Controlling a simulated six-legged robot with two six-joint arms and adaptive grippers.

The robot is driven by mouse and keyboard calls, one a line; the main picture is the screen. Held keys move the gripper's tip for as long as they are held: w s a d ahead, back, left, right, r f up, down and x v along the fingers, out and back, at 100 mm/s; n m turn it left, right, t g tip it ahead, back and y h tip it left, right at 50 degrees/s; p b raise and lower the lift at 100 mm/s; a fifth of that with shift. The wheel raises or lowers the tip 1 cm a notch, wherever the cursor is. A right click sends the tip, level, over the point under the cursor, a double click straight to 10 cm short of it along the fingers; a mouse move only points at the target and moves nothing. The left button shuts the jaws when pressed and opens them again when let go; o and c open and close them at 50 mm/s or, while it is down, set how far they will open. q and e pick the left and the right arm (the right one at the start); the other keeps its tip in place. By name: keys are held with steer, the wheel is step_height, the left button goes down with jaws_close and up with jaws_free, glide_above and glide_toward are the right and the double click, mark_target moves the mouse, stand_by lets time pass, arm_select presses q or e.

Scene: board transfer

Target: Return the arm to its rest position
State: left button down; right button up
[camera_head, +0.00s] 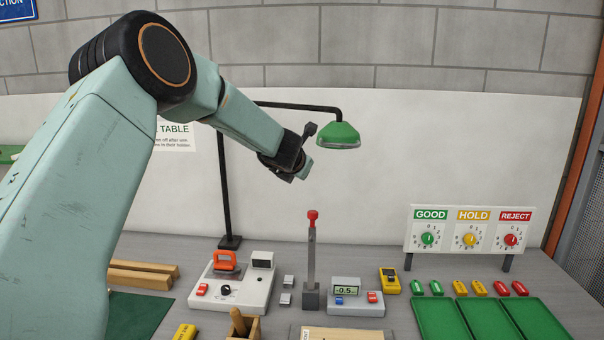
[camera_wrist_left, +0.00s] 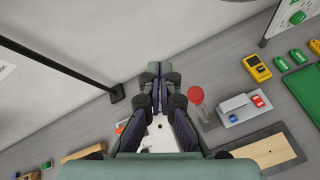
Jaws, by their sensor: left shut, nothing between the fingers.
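My left arm comes in from the left in the head view and is raised above the table. Its gripper (camera_head: 297,172) is in the air left of the green lamp shade (camera_head: 338,136). In the wrist view the fingers (camera_wrist_left: 157,70) meet at their tips and hold nothing. The gripper touches nothing that I can see. My right gripper is not in view.
The lamp's black post (camera_head: 226,190) stands behind my arm. On the table (camera_head: 385,255) are a red-topped stand (camera_head: 312,250), a white device with an orange part (camera_head: 233,285), a grey display box (camera_head: 355,297), a yellow meter (camera_head: 390,281) and green trays (camera_head: 440,318). A dial panel (camera_head: 470,225) stands right.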

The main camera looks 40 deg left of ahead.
arm_select(q)
steer(key=s+d+f+m+g+h, duration=0.1)
steer(key=s+d+f+m+g, duration=0.1)
steer(key=s+d+f+m, duration=0.6)
steer(key=s+d+f+m+g, duration=0.2)
steer(key=s+f+m, duration=0.35)
steer(key=f, duration=0.65)
steer(key=s+d+f+m+g+h, duration=0.1)
steer(key=s+d+f+m+g, duration=0.1)
steer(key=s+d+f+m, duration=0.65)
steer(key=s+d+f+m+g+h, duration=0.1)
steer(key=s+d+f+m+g, duration=0.3)
steer(key=s, duration=0.6)
steer(key=s+d+f+m+t+h, duration=0.1)
steer(key=s+f+m, duration=0.3)
steer(key=s, duration=0.6)
steer(key=s+d+f+m+g+h, duration=0.1)
steer(key=s+d+f+m+g, duration=0.1)
steer(key=s+m, duration=0.65)
step_height(320, 180, down, 25)
steer(key=s+n+b, duration=0.1)
steer(key=n+b, duration=0.1)
steer(key=b, duration=2.3)
steer(key=shift+s+f+n, duration=0.15)
steer(key=shift+s+n, duration=0.05)
steer(key=shift+n, duration=0.15)
